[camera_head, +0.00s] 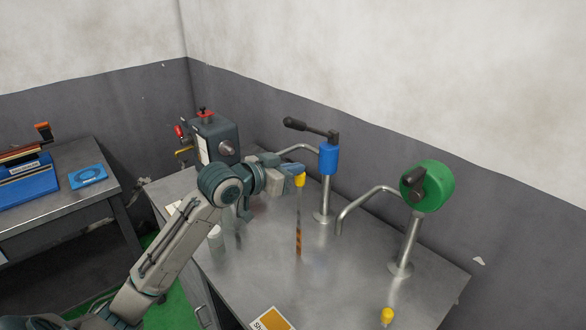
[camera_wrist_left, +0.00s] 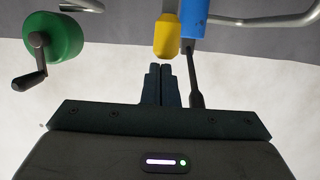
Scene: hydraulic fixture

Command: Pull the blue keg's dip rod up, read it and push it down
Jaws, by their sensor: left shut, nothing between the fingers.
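A dip rod with a yellow knob (camera_head: 299,180) stands upright above the metal table, its thin shaft showing orange marks near the bottom (camera_head: 298,243). The knob also shows in the left wrist view (camera_wrist_left: 166,38). My left gripper (camera_head: 295,169) is at the knob; its fingers (camera_wrist_left: 160,70) are shut and empty, with the knob just beyond their tips. A blue cylinder (camera_head: 328,158) with a dark crank sits on a post behind the rod; it also shows in the left wrist view (camera_wrist_left: 194,18). I cannot make out a separate keg body. My right gripper is not in view.
A green crank head (camera_head: 432,186) on a post stands to the right, with a bent spout. A second yellow knob (camera_head: 387,316) is low near the table's (camera_head: 345,270) front right. A grey box (camera_head: 218,138) stands behind my left arm. A side table is at the left.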

